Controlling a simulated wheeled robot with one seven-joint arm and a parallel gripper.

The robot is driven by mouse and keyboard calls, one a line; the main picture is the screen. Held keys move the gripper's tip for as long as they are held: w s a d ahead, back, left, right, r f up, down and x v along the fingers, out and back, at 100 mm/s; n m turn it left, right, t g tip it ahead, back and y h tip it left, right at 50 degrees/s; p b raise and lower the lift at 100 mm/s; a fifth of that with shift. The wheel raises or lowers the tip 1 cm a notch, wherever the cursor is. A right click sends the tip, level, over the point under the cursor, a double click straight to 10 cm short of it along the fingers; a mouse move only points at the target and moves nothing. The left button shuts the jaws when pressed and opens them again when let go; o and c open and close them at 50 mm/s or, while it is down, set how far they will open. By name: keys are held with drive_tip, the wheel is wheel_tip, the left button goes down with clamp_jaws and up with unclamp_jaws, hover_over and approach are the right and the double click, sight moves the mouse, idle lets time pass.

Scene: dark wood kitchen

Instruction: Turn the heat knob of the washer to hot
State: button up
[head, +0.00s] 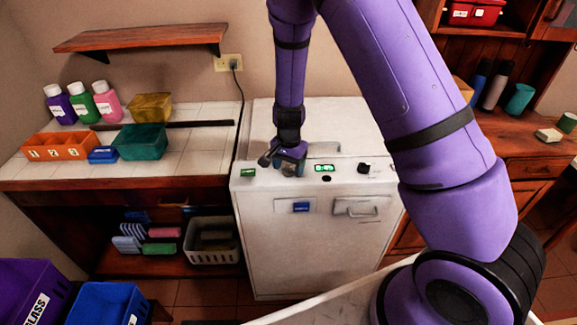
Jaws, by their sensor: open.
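The white washer (275,235) stands in the middle of the head view against the wall. Its top panel carries a green label (248,173) at the left, a green-lit display (324,168) in the middle and a black knob (364,168) at the right. My gripper (287,170) is open and points down at the panel, left of the display. Something dark at the panel shows just under the fingers, but the gripper largely hides it. I cannot tell which control is the heat knob, where it points, or whether the fingers touch it.
A tiled counter (200,150) with bottles and bins stands left of the washer. A wooden shelf (140,38) hangs above it. A black cord runs from the wall outlet (228,62) down beside the washer. A wooden cabinet (530,150) stands at the right. Purple and blue bins (110,303) sit at the lower left.

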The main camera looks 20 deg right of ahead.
wheel_tip(320, 180, up, 10)
drive_tip(key=shift+f, duration=0.15)
drive_tip(key=shift+r, duration=0.5)
wheel_tip(320, 180, up, 12)
drive_tip(key=n+t+y, duration=0.1)
drive_tip(key=n, duration=0.2)
hover_over(288, 165)
drive_tip(key=s+d, duration=0.2)
drive_tip(key=s, duration=0.4)
drive_tip(key=s+d+r+n+t, duration=0.1)
drive_tip(key=s+d+r+n, duration=0.1)
drive_tip(key=s+r, duration=0.5)
drive_tip(key=s+d+r+n+t, duration=0.1)
drive_tip(key=s+r, duration=0.3)
drive_tip(key=s, duration=0.4)
drive_tip(key=s+d+r+n+t+h, duration=0.1)
drive_tip(key=s+d+r+n+t, duration=0.1)
drive_tip(key=s, duration=0.6)
wheel_tip(288, 165, up, 3)
drive_tip(key=shift+s+f+n, duration=0.2)
drive_tip(key=shift+s+n, duration=0.2)
drive_tip(key=shift+n, duration=0.5)
